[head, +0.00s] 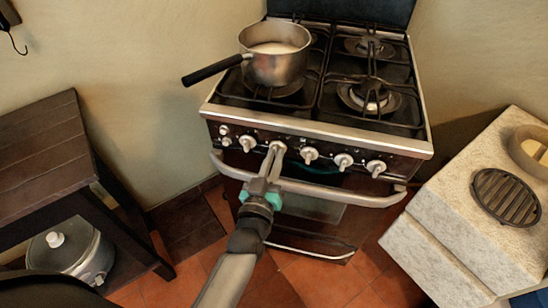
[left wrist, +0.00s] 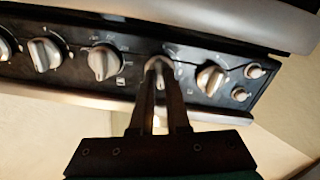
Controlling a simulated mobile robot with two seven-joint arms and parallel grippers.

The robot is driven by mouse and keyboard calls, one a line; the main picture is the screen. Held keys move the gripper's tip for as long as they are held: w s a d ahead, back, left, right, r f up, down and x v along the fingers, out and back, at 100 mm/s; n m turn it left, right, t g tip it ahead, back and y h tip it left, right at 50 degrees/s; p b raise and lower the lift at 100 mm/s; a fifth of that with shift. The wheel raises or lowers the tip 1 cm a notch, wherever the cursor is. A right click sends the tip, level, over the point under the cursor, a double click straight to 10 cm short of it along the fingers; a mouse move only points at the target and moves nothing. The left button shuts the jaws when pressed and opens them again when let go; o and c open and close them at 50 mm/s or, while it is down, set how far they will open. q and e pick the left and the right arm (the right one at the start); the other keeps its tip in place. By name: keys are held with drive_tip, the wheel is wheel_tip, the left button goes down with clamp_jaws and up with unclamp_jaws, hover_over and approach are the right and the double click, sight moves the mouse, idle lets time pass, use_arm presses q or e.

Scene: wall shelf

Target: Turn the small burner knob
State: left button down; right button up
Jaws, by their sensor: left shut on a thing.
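The stove (head: 318,123) has a dark front panel with a row of pale round knobs. My left gripper (head: 275,149) reaches up to the panel and is shut on the second large knob from the left. In the left wrist view the two fingers of the gripper (left wrist: 159,68) close around this knob (left wrist: 158,62), which they mostly hide. The neighbouring knobs are free: one to the left (head: 247,143) and one to the right (head: 309,155) in the head view. I cannot tell which knob is marked for the small burner. My right gripper is not in view.
A metal saucepan (head: 275,65) with pale contents stands on the left burners, its black handle pointing left. A rail handle (head: 330,192) runs below the knobs. A dark wooden table (head: 40,150) is at left, a pale counter (head: 450,215) at right.

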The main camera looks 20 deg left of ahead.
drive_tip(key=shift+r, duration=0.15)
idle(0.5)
use_arm(q)
drive_tip(key=shift+n+p, duration=1.05)
drive_tip(key=shift+n, duration=5.45)
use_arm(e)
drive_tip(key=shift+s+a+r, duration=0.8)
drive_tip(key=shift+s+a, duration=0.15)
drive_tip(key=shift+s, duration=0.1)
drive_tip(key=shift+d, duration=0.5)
use_arm(q)
drive_tip(key=c, duration=0.9)
unclamp_jaws()
drive_tip(key=shift+c, duration=0.2)
drive_tip(key=shift+o, duration=0.2)
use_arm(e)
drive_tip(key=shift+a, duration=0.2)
